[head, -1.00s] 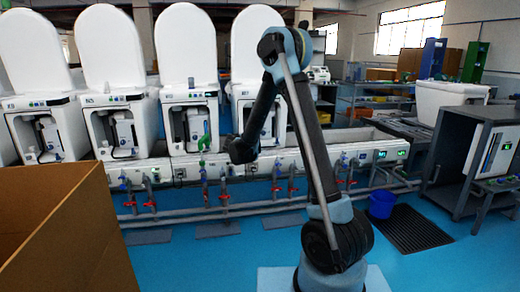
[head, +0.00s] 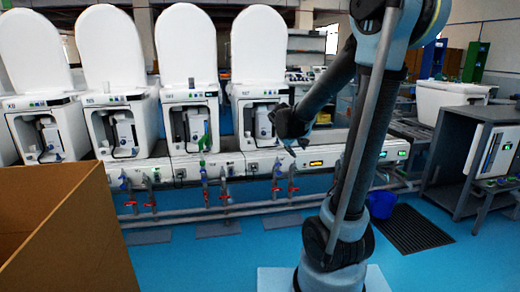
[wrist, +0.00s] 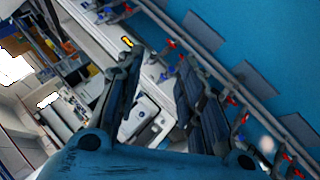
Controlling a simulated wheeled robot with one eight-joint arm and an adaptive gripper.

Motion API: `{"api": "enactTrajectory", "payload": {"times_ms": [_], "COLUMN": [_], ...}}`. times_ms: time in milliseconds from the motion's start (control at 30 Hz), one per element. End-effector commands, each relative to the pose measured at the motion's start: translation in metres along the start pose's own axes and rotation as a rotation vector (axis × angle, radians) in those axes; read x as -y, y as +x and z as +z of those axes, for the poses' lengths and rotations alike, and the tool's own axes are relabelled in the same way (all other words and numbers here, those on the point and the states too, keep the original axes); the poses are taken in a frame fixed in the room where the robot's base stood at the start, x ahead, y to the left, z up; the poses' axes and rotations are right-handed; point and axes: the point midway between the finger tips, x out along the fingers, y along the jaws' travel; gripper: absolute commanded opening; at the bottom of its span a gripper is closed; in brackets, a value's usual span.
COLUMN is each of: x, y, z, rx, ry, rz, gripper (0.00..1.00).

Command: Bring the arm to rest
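The gripper is open and empty. My arm is bent, with its elbow high at the top right of the head view, partly out of the frame.
Several white toilets (head: 185,105) with raised lids stand along the line. Pipes with red valves (head: 225,197) run below. A cardboard box (head: 75,235) fills the lower left. A blue bucket (head: 381,204) and dark floor mat (head: 414,230) lie right. The front blue floor is clear.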

Motion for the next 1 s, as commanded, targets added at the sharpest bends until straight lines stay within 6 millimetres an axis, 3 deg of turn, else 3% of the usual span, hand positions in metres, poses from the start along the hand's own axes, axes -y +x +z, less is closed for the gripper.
{"api": "enactTrajectory", "payload": {"times_ms": [100,467,767,1000], "x": [-0.004,0.009,0.040,0.075], "y": [-0.014,-0.056,-0.087,-0.109], "z": [0.037,0.139,0.217,0.271], "rx": [0.047,0.177,0.273,0.339], "ry": [0.048,0.189,0.302,0.389], "rz": [-0.039,-0.169,-0.286,-0.383], "gripper": [0.35,0.35,0.35,0.35]}}
